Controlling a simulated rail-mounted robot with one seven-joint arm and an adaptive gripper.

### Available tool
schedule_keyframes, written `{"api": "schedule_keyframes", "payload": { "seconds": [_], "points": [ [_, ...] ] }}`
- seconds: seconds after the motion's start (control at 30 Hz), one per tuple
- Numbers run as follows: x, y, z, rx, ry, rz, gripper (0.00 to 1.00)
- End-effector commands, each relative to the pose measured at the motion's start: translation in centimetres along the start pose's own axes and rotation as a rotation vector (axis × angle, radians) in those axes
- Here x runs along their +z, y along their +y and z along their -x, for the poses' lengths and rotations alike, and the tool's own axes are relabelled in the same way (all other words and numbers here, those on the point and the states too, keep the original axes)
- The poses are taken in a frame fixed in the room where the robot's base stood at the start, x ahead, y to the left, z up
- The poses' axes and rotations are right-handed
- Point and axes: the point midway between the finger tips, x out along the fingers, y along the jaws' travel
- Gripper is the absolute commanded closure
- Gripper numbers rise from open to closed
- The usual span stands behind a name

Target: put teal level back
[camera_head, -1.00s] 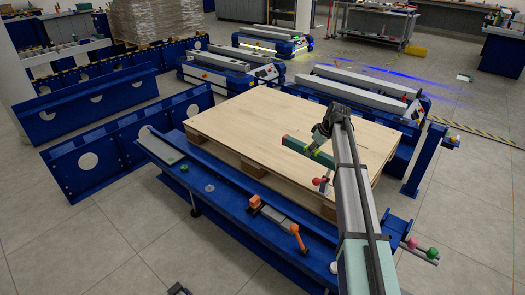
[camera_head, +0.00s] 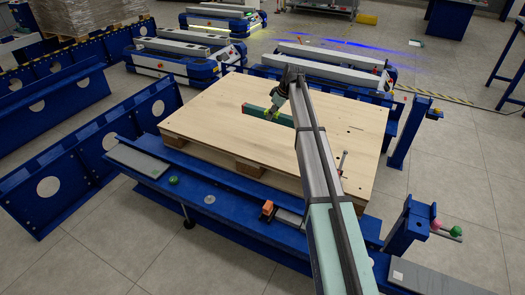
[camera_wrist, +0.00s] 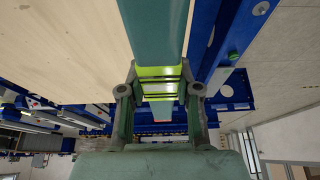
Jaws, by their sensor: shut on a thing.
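My gripper (camera_head: 273,113) is shut on the teal level (camera_head: 256,110), a long bar that shows over the wooden top. In the wrist view the level (camera_wrist: 156,28) runs from the top edge down between the two fingers of my gripper (camera_wrist: 157,90). Yellow-green parts show at the grip. I cannot tell how high the level is above the boards. Part of the level is hidden behind my gripper.
The wooden pallet top (camera_head: 210,115) is broad and mostly bare. A blue rail bench (camera_head: 240,222) along its near side carries an orange block (camera_head: 267,209) and a green knob (camera_head: 173,180). A blue post (camera_head: 405,140) stands at right. Lift carts (camera_head: 180,62) stand behind.

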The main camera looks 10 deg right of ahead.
Motion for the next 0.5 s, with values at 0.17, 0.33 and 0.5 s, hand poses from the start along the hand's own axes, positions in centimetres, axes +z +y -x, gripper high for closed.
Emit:
{"api": "schedule_keyframes", "payload": {
  "seconds": [0.17,0.33,0.5],
  "points": [
    [0.5,0.0,-1.2,-0.005,-0.001,0.025,1.0],
    [1.9,-0.1,-4.6,-0.006,-0.001,0.028,1.0],
    [3.5,0.0,-8.4,-0.006,-0.001,0.027,1.0]
  ]
}}
